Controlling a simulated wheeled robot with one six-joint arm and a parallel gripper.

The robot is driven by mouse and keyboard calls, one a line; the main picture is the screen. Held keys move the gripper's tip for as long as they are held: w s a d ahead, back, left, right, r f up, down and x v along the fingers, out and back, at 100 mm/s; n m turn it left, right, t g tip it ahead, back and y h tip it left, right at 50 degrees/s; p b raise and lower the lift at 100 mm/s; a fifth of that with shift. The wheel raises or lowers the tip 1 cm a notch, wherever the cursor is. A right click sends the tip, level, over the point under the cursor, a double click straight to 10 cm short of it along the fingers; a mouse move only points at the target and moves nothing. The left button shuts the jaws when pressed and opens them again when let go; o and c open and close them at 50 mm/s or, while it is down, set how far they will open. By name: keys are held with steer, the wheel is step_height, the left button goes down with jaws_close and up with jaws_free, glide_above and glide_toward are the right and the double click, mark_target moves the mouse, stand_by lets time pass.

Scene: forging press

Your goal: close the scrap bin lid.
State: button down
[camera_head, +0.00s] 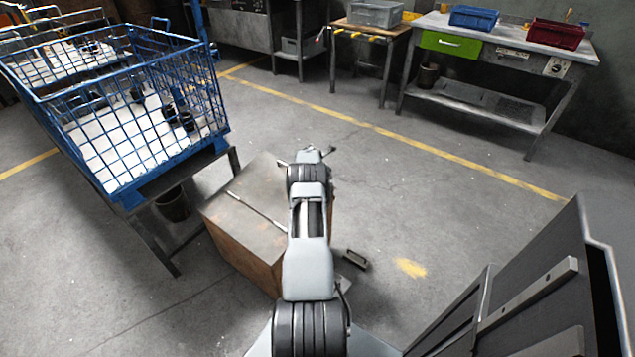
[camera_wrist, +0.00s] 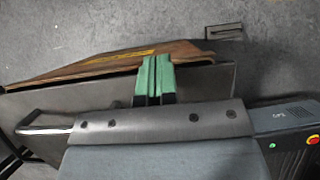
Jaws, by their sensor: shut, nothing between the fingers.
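The scrap bin appears to be the brown box (camera_head: 228,248) left of my arm in the head view, with a flat grey lid (camera_head: 245,207) on top. A thin bar runs across the lid. My arm hides the bin's right side. In the wrist view, the grey lid plate (camera_wrist: 215,85) lies beneath my gripper, and a brown side with a yellow marking (camera_wrist: 110,66) shows beyond it. My gripper (camera_wrist: 155,62) has green fingers, shut and empty, over the plate's edge. I cannot tell whether they touch it or whether the lid is fully down.
A blue wire basket (camera_head: 150,180) on a stand is left of the bin. A small dark item (camera_head: 355,260) lies on the floor to the right. A workbench (camera_head: 490,55) stands at the back right. A dark panel (camera_head: 530,290) fills the lower right. Floor beyond the bin is clear.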

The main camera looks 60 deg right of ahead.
step_height(320, 180, down, 6)
steer(key=d+b, duration=0.1)
steer(key=b, duration=0.4)
steer(key=shift+b, duration=0.3)
steer(key=shift+s+a+f, duration=0.1)
steer(key=shift+a+f, duration=0.05)
steer(key=shift+f, duration=0.15)
steer(key=shift+r, duration=0.1)
steer(key=p+v, duration=0.4)
steer(key=v, duration=1)
steer(key=shift+d+r, duration=0.35)
